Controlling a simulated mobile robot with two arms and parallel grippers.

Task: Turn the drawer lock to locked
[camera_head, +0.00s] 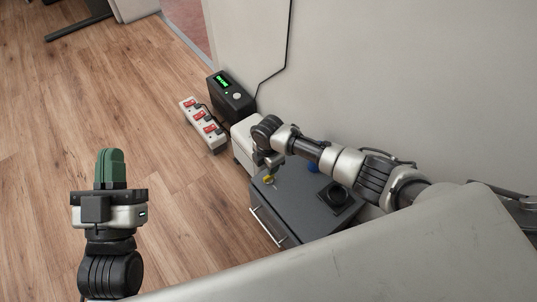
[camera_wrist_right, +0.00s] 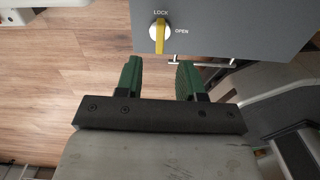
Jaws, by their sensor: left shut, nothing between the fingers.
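The drawer lock is a yellow key-like knob on a white disc (camera_wrist_right: 158,34), on top of the grey drawer cabinet (camera_head: 290,205). In the right wrist view its yellow bar lines up with the LOCK label above, not with the OPEN label at its right. The knob also shows small in the head view (camera_head: 268,180). My right gripper (camera_wrist_right: 160,75) is open and empty, with its green fingers apart from the knob; in the head view its fingers are hard to make out. My left gripper (camera_head: 110,160) is shut and empty over the floor, far left of the cabinet.
The cabinet's front has a bar handle (camera_head: 267,227); a black square item (camera_head: 338,196) and a blue object (camera_head: 313,168) are on its top. A white box (camera_head: 241,152), a power strip (camera_head: 203,125) and a black display unit (camera_head: 230,97) stand beyond. The wall is behind.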

